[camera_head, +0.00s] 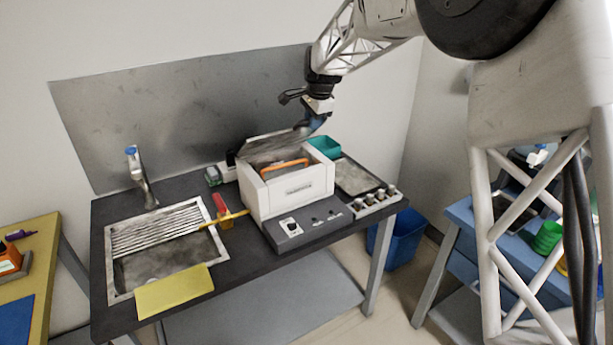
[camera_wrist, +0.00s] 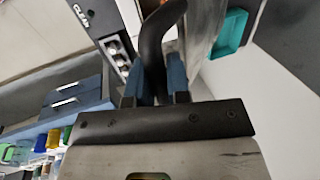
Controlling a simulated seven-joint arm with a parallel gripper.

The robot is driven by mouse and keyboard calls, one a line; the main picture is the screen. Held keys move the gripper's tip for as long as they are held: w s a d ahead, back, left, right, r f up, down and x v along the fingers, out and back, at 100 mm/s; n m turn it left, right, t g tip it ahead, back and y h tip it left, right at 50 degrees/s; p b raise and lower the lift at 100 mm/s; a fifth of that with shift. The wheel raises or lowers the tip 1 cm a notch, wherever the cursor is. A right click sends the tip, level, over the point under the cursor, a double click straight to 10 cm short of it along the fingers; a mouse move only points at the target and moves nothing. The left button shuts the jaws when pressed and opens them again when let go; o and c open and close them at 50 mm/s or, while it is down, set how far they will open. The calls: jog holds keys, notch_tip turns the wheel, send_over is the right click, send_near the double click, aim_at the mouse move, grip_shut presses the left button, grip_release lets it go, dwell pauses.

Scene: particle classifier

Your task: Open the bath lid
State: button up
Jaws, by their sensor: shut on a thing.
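The bath is a white box (camera_head: 290,196) on the dark bench, with an orange-handled item (camera_head: 284,170) inside. Its grey lid (camera_head: 272,146) is raised and tilted above the open top, higher than the rim. My gripper (camera_head: 316,122) is at the right end of the lid, and its fingertips are partly hidden in the head view. In the wrist view my gripper (camera_wrist: 156,80) has its blue fingers shut on a black curved lid handle (camera_wrist: 154,40). The lid's edge (camera_wrist: 206,28) shows beside the handle.
A teal container (camera_head: 325,147) stands just behind the bath on the right. A control panel (camera_head: 306,222) is in front. A sink (camera_head: 165,250) with a tap (camera_head: 142,180), a yellow cloth (camera_head: 174,291) and a red-and-yellow tool (camera_head: 224,213) lie left. A metal backsplash (camera_head: 180,115) is behind.

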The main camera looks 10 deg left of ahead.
jog(key=shift+w+a+r, duration=0.7)
jog(key=shift+w+r, duration=0.05)
jog(key=shift+r, duration=0.2)
jog(key=shift+w+a+r, duration=0.1)
jog(key=shift+r, duration=0.05)
jog(key=shift+w+a+r+t+y, duration=0.4)
jog(key=shift+w+a+r, duration=0.5)
jog(key=shift+a, duration=0.05)
jog(key=shift+w+a, duration=0.1)
jog(key=shift+w+a+r, duration=0.75)
jog(key=shift+w+a, duration=0.2)
jog(key=shift+w+a+r, duration=0.1)
jog(key=shift+w+a, duration=0.05)
dwell(0.4)
jog(key=shift+w+a+r+t+y, duration=0.2)
jog(key=shift+w+a+r, duration=0.05)
jog(key=shift+w+a, duration=0.25)
jog(key=shift+w+a+r+t+y, duration=0.2)
jog(key=shift+w+a, duration=0.3)
